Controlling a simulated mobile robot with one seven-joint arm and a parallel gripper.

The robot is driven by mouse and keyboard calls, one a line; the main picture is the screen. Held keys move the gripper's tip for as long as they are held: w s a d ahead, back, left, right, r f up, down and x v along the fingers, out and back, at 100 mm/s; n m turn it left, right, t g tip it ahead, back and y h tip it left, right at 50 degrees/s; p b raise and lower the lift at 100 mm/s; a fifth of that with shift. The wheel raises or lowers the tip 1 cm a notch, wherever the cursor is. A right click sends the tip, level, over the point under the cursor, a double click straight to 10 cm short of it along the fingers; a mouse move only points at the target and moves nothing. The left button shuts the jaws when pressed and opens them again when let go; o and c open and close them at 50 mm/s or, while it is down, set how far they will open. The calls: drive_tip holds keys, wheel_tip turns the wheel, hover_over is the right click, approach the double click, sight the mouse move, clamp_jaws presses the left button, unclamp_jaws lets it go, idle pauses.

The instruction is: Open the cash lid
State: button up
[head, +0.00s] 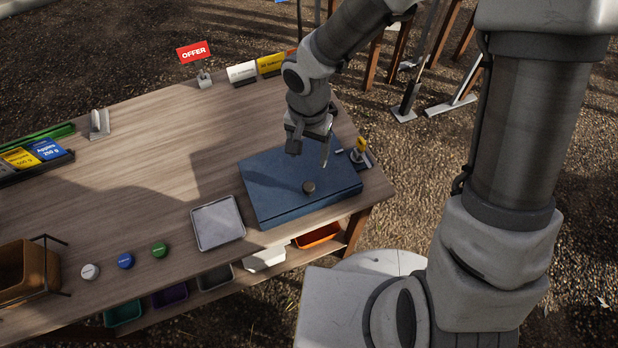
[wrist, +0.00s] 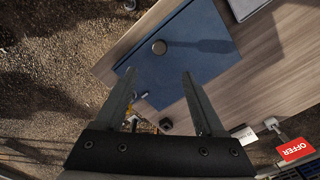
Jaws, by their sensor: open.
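The cash box is a flat blue case with its lid (head: 280,181) shut, lying on the right end of the wooden table. A round dark knob (head: 309,187) stands on the lid near its front edge. My gripper (head: 310,160) is above the back part of the lid, pointing down, open and empty. In the wrist view the lid (wrist: 188,75) lies beyond the two spread fingers of my gripper (wrist: 160,85). The knob (wrist: 159,47) shows ahead of the fingertips, roughly midway between them and apart from them.
A grey tray (head: 218,222) lies left of the box. A small yellow-topped item (head: 360,147) stands at the box's back right corner. A red OFFER sign (head: 194,52) stands at the back edge. Coloured round buttons (head: 125,261) line the front left. The table's middle is clear.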

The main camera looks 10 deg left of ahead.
sight(308, 185)
wheel_tip(308, 185, down, 14)
drive_tip(key=shift+f+b, duration=0.1)
drive_tip(key=shift+b, duration=0.65)
drive_tip(key=shift+c, duration=0.3)
clamp_jaws()
idle(0.7)
